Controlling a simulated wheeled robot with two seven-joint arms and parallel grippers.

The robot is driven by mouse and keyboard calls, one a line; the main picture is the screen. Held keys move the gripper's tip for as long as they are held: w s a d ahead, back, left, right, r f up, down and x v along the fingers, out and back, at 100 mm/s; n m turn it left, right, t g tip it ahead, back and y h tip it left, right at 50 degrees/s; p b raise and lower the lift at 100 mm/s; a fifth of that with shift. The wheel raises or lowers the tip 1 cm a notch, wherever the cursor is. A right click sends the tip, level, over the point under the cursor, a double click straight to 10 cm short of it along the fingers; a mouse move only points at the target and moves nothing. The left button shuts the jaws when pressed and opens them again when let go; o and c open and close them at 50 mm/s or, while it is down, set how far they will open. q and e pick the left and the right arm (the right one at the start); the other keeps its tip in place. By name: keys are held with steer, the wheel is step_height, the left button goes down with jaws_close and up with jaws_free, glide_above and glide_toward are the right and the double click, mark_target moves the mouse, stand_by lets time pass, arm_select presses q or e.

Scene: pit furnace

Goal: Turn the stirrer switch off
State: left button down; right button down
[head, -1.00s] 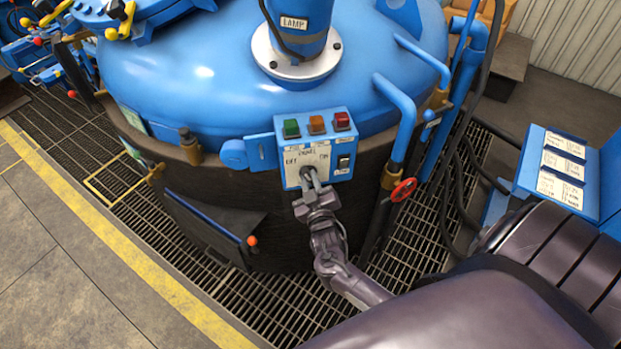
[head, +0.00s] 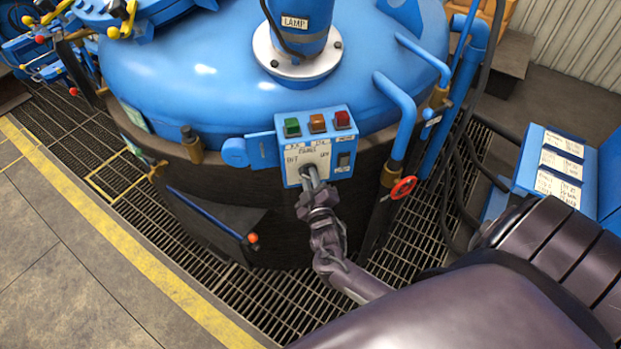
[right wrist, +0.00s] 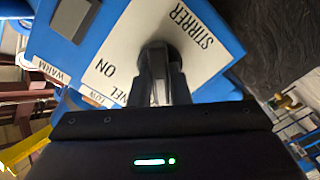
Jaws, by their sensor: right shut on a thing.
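The blue control box (head: 283,160) is on the near side of the furnace's dark wall, below the blue lid. Its white panel (head: 318,158) carries the stirrer switch and the word STIRRER, which reads clearly in the right wrist view (right wrist: 193,43). The switch is a dark round knob (right wrist: 161,52), seen between the fingers in that view. My right gripper (head: 313,175) is shut on the knob; its fingers (right wrist: 161,84) hide most of it and part of the lettering. The knob's pointing direction cannot be made out. My left gripper is out of view.
Green (head: 292,127), orange (head: 317,122) and red (head: 342,119) buttons top the box, with a dark rocker (head: 344,160) at its right. A labelled blue desk (head: 531,165) is farther right.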

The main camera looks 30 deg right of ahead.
steer(key=c, duration=1.4)
jaws_free()
steer(key=shift+o, duration=0.2)
steer(key=b+v, duration=0.1)
steer(key=v, duration=0.6)
steer(key=shift+s, duration=0.35)
steer(key=shift+a, duration=0.1)
